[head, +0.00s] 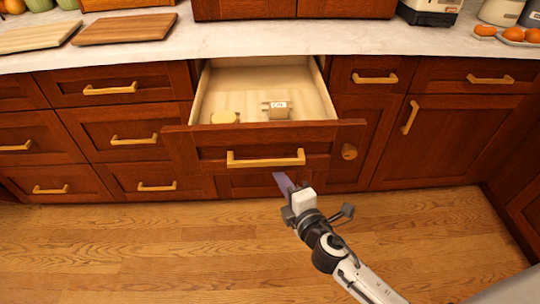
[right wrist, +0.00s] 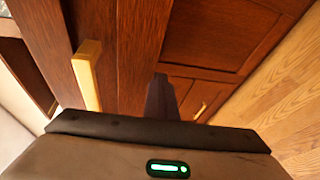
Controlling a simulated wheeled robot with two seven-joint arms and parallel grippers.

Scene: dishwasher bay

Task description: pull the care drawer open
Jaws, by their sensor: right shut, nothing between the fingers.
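The drawer (head: 183,143) is pulled well out from the cabinet, its inside open to view. Its front carries a light wooden bar handle (head: 266,159); the handle also shows in the right wrist view (right wrist: 87,75). My right gripper (head: 283,182) is in front of the drawer, just below the handle's right half in the head view. Its fingers are shut and empty. In the right wrist view the fingers (right wrist: 161,97) lie to the right of the handle, apart from it. My left gripper is in neither view.
Inside the drawer lie a yellowish item (head: 224,117) and a small labelled item (head: 278,109). Closed drawers flank it, with a cupboard (head: 446,145) at right. Cutting boards (head: 125,28) lie on the counter. The wooden floor is clear.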

